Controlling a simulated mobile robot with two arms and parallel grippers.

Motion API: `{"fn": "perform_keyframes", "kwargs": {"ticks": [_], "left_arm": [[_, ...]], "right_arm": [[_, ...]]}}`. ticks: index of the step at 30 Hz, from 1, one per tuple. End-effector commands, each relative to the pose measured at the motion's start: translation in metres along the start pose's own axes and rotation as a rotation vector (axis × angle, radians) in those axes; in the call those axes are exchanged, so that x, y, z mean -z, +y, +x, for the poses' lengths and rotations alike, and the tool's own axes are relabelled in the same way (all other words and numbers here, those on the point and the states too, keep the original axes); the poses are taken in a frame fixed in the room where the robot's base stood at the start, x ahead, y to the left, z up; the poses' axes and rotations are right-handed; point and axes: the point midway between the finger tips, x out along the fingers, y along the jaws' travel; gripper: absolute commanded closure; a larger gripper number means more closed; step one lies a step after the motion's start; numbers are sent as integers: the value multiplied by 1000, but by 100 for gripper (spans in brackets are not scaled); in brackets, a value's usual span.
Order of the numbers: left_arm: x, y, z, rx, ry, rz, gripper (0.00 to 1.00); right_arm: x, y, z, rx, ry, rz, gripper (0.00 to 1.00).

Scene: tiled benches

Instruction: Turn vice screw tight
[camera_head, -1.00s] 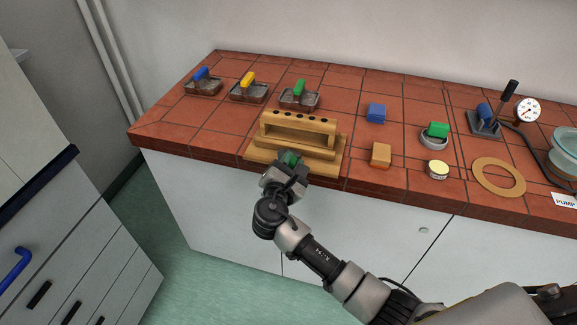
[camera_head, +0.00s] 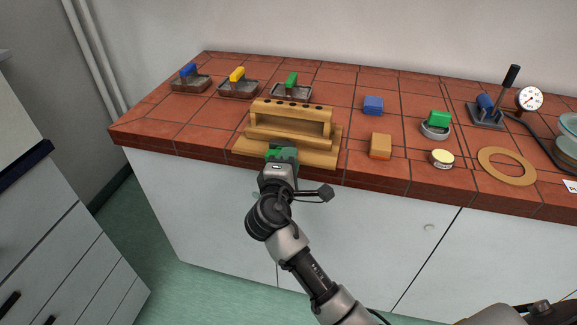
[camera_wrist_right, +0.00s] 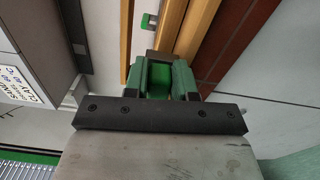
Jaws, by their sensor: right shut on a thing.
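A wooden stand (camera_head: 325,147) with a flat base and a beam with several holes sits at the bench's front edge. No part is plainly recognisable as a vice screw. My right gripper (camera_head: 282,151) is at the front of the stand's base and shut. In the right wrist view the gripper (camera_wrist_right: 173,78) has a bright green piece (camera_wrist_right: 186,84) between its dark green fingers. The rest of this piece is hidden, so I cannot tell if it joins the stand. My left gripper is not in view.
Several dark trays (camera_head: 189,85) with coloured tops stand at the back left. A blue block (camera_head: 373,105), an orange block (camera_head: 380,146), a round tin (camera_head: 442,158) and a flat ring (camera_head: 507,152) lie right of the stand. A lever device (camera_head: 484,117) stands farther right.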

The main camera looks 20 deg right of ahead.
Motion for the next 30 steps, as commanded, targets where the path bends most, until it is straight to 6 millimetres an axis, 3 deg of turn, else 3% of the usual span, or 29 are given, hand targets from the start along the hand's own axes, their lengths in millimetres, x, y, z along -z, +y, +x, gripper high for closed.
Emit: {"fn": "perform_keyframes", "kwargs": {"ticks": [6, 24, 25, 30], "left_arm": [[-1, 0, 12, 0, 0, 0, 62], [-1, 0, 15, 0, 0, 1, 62], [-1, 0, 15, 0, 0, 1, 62], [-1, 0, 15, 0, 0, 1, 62]], "right_arm": [[1, -6, -1, 4, 1, 83, 98], [1, -6, 0, 5, 0, 118, 98], [1, -6, 0, 5, 0, 118, 71], [0, -5, 0, 3, 0, 119, 49]]}}
